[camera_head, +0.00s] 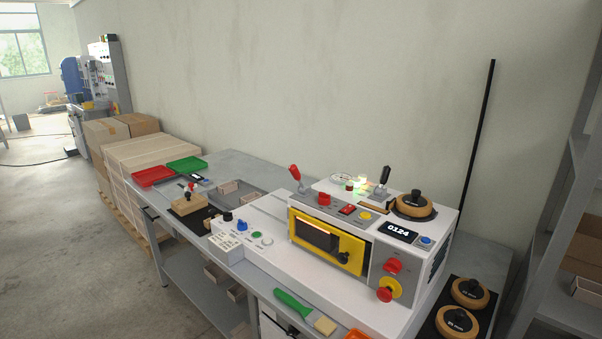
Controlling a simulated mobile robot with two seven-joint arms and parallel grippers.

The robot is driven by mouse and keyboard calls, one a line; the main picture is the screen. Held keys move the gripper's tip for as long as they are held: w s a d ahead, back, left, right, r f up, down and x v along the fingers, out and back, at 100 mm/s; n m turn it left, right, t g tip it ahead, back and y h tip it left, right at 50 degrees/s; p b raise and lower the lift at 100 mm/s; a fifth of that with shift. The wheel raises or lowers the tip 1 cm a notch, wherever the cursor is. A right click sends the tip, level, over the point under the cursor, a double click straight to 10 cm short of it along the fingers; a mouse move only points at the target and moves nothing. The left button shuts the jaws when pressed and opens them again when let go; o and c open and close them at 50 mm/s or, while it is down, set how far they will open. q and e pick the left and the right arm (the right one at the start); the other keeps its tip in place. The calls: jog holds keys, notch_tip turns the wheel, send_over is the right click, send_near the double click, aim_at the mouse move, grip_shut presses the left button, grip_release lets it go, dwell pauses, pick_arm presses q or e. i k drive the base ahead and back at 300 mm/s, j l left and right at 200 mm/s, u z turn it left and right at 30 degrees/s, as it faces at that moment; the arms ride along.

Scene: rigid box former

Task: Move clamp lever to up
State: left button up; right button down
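A white box-forming machine (272,264) stands on the grey bench. Two levers show on it. One has a red handle (295,172) and stands at the left end of the top, leaning slightly left. The other has a dark handle (384,174) and stands further right on the top, near upright with a slight lean right. I cannot read a label that tells which is the clamp lever. A yellow-framed window (368,254) is on the machine's front. Neither of my grippers is in view.
The machine's top also carries a round wooden weight (415,204) and a display (398,231). A red knob on a yellow plate (385,295) sticks out in front. A green-handled brush (293,304) lies at the front. Red (153,176) and green (187,164) trays are at the far end.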

aim_at(293, 171)
jog(key=k+l+u, duration=0.1)
jog(key=j+z, duration=0.1)
jog(key=z, duration=0.3)
jog(key=i+j+z, duration=0.1)
jog(key=z, duration=0.25)
jog(key=j+z, duration=0.1)
jog(key=z, duration=0.3)
jog(key=j+z, duration=0.4)
jog(key=j, duration=0.45)
